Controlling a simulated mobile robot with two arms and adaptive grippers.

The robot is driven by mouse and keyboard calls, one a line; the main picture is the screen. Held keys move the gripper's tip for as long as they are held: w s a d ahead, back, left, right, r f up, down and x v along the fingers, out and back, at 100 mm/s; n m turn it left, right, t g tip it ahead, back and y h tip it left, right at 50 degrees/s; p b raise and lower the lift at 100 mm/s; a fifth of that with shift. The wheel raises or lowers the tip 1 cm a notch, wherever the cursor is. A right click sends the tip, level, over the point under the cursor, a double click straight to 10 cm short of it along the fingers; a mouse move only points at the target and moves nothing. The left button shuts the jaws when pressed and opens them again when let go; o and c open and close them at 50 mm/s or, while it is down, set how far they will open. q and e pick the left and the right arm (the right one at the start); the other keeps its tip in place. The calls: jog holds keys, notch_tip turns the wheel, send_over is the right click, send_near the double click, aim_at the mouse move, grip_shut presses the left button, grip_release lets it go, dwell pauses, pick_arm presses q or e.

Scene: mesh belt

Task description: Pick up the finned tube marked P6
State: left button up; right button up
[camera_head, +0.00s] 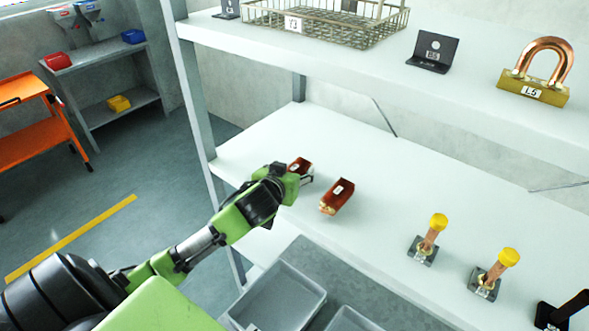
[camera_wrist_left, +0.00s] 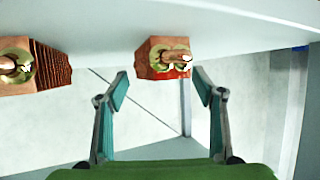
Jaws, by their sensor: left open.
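Two reddish-brown finned tubes with white labels lie on the middle shelf; I cannot read either label. One finned tube (camera_head: 299,165) is partly hidden by my left gripper (camera_head: 304,179); the other finned tube (camera_head: 338,195) lies to its right, in full view. In the left wrist view, which looks upside down, one finned tube (camera_wrist_left: 162,57) shows end-on, beyond and between the open fingertips of my left gripper (camera_wrist_left: 160,78). The other finned tube (camera_wrist_left: 35,67) is at the left edge, outside the fingers. My left gripper is empty. My right gripper is not in view.
Two yellow-capped copper parts (camera_head: 430,240) (camera_head: 495,272) stand farther right on the middle shelf (camera_head: 390,190). The upper shelf holds a wire basket (camera_head: 330,28), a black stand (camera_head: 433,52) and a copper U-bend (camera_head: 536,75). Grey bins (camera_head: 280,297) sit below.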

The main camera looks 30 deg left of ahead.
pick_arm(q)
jog(key=shift+w+a+f, duration=0.1)
jog(key=shift+w+f, duration=0.05)
jog(key=shift+w, duration=0.15)
jog(key=shift+s, duration=0.1)
grip_shut()
